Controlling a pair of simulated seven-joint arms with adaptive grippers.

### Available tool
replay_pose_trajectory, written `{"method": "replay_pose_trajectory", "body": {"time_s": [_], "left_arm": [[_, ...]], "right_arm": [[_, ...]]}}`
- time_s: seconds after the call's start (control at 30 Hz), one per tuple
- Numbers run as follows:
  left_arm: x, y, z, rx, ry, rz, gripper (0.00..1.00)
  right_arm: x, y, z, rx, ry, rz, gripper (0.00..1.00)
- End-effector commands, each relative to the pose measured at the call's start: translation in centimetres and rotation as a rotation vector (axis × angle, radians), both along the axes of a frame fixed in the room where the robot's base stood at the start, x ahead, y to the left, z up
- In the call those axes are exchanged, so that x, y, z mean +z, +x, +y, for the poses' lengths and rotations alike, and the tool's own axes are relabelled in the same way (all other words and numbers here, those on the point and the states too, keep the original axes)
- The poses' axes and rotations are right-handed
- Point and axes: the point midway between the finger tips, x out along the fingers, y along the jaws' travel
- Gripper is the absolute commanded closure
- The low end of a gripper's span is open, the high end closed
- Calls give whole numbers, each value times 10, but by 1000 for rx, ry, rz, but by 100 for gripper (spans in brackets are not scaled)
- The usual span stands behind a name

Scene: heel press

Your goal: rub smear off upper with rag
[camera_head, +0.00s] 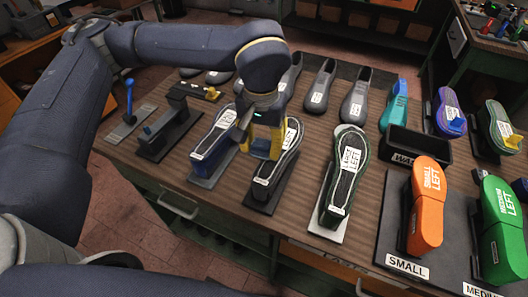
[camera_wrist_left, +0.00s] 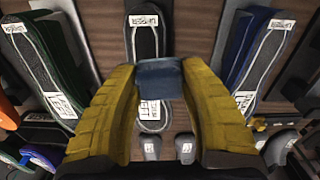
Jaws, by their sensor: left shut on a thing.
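My left gripper (camera_head: 262,143), with yellow fingers, is over a dark upper (camera_head: 283,165) with a pale outline on a stand near the table's front. In the left wrist view the fingers (camera_wrist_left: 160,82) are shut on a folded grey-blue rag (camera_wrist_left: 159,77). The same upper (camera_wrist_left: 146,43) lies beyond and below the rag, partly hidden by it. I cannot tell whether the rag touches the upper. I cannot make out a smear. My right gripper is not in view.
A blue-sided shoe (camera_head: 212,135) stands left of the upper and a green-sided one (camera_head: 346,175) right. Orange (camera_head: 426,205) and green (camera_head: 499,230) lasts stand on a grey board at right. A black bin (camera_head: 415,148) and several grey lasts (camera_head: 320,85) are behind.

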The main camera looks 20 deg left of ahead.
Motion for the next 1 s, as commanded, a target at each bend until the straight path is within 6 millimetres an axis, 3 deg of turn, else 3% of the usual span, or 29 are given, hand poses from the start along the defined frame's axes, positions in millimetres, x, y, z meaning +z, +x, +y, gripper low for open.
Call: {"method": "replay_pose_trajectory", "body": {"time_s": [0.43, 1.0], "left_arm": [[40, 0, 3, 8, 0, -2, 88], [43, -1, 3, 8, 0, 0, 88]], "right_arm": [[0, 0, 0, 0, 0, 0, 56], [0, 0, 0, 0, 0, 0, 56]]}}
